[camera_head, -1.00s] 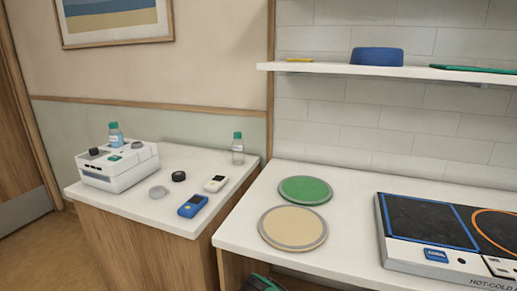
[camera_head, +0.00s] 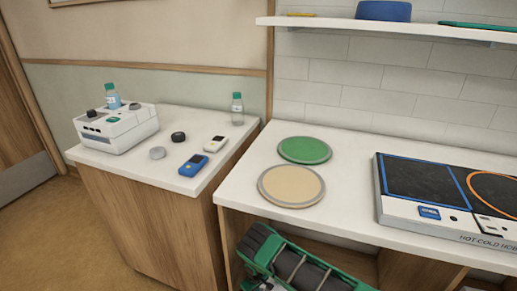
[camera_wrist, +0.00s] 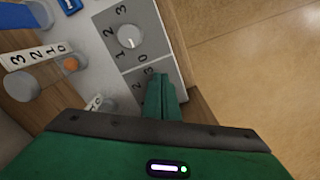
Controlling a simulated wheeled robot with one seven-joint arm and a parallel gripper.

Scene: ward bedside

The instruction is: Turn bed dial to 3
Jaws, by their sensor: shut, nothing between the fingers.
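In the wrist view, a light panel (camera_wrist: 92,48) carries several dials. A round grey dial (camera_wrist: 130,36) with a white mark sits on a grey plate with the numbers 0 to 3. Beside it, a second numbered plate (camera_wrist: 140,80) is partly hidden by my gripper. Further left stand a white number strip (camera_wrist: 38,54), grey knobs and an orange-topped knob (camera_wrist: 71,64). I cannot tell which dial is the bed dial. My green gripper (camera_wrist: 161,84) is shut and empty, its tips over the second plate, near the panel's edge. Touching cannot be told.
In the head view, a counter (camera_head: 180,120) holds a white box device (camera_head: 118,128), bottles and small devices. Beside it, a worktop (camera_head: 345,185) holds green and tan discs and a hob (camera_head: 440,195). A shelf (camera_head: 370,26) hangs above. Open floor lies left.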

